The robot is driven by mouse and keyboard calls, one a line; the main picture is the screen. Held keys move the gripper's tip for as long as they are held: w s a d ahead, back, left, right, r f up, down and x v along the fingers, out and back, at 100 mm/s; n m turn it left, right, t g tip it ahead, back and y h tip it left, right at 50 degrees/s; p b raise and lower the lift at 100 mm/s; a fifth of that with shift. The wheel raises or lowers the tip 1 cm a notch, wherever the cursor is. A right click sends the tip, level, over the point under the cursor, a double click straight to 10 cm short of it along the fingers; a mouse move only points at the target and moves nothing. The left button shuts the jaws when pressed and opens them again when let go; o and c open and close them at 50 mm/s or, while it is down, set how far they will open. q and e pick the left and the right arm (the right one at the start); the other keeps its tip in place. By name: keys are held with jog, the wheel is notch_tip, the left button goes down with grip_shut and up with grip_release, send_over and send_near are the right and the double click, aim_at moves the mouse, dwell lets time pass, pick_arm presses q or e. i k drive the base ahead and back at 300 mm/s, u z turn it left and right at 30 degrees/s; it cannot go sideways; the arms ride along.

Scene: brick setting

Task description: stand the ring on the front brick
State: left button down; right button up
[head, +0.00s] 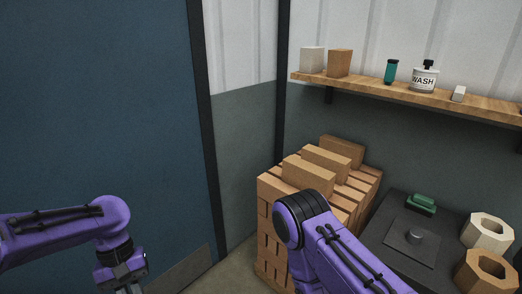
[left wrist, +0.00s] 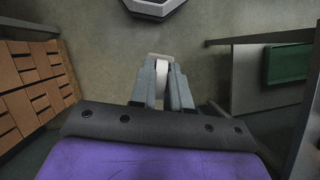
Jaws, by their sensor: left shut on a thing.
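Three loose bricks lie in a row on top of the brick stack; the front brick (head: 308,171) is nearest, with the middle brick (head: 327,158) and back brick (head: 342,150) behind. My left gripper (head: 125,286) is low at the left in the head view, well apart from the stack, its fingertips cut off by the lower edge. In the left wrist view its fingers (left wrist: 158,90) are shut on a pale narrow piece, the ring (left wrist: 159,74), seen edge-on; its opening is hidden. My right arm crosses before the stack; its gripper is out of view.
The brick stack (head: 275,215) stands in the corner. Beside it a dark table (head: 375,235) bears a green object (head: 421,203), a pale hollow block (head: 488,231) and a brown hollow block (head: 485,272). A wooden shelf (head: 440,97) with small items hangs above.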

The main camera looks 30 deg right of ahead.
aim_at(308, 165)
jog(key=i, duration=1.35)
jog(key=z, duration=2)
